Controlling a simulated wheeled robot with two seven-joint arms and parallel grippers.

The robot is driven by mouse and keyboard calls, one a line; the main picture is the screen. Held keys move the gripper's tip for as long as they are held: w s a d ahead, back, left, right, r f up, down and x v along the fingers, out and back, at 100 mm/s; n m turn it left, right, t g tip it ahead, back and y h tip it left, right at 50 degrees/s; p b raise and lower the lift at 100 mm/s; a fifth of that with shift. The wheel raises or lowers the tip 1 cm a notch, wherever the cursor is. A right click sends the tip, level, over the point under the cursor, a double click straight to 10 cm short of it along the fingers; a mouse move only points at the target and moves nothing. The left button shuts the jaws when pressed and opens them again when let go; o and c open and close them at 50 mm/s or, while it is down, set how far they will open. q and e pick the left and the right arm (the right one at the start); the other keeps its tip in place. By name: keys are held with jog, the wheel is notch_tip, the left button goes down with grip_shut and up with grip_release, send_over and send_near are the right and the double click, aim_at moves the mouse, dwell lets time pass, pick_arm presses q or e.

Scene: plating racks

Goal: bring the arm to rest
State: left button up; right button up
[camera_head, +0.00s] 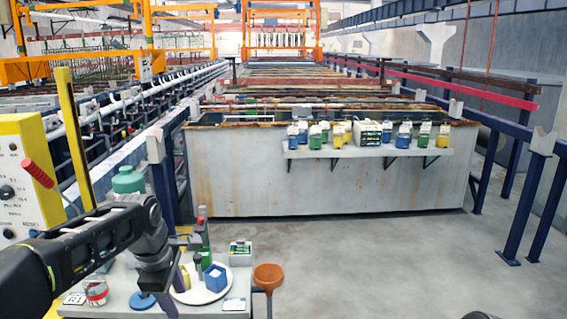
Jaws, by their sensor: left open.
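My left arm comes in from the left edge, black, with its wrist bent down over a small grey table (128,302). My left gripper (176,284) is open and points down over the table, beside a round white plate (202,293). My right gripper is not in view.
A shelf (370,151) of colored containers fronts the tank (240,180). The floor to the right is clear.

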pick_arm(q)
jog(key=w+d+f+m+t+h, duration=0.1)
jog(key=d+f+m, duration=0.35)
jog(key=f, duration=0.25)
jog(key=w+d+f+m+t+h, duration=0.1)
jog(key=w+d+f+m, duration=0.1)
jog(key=d+f+m, duration=0.4)
jog(key=s+d+f+m, duration=0.2)
jog(key=s+f+m, duration=0.3)
jog(key=f, duration=0.8)
jog(key=s+d+f+g, duration=0.1)
jog(key=s+f, duration=0.4)
jog(key=s, duration=0.4)
jog(key=s+d+f+g+h, duration=0.1)
jog(key=s+f, duration=0.4)
jog(key=s, duration=0.4)
jog(key=s+d+f+g, duration=0.1)
jog(key=s+f+g, duration=0.1)
jog(key=s+f, duration=0.3)
jog(key=s, duration=0.4)
jog(key=shift+s+d+h, duration=0.15)
jog(key=shift+d+h, duration=0.1)
jog(key=shift+h, duration=0.05)
jog(key=shift+o, duration=0.4)
jog(key=shift+f+m, duration=0.1)
jog(key=shift+m, duration=0.15)
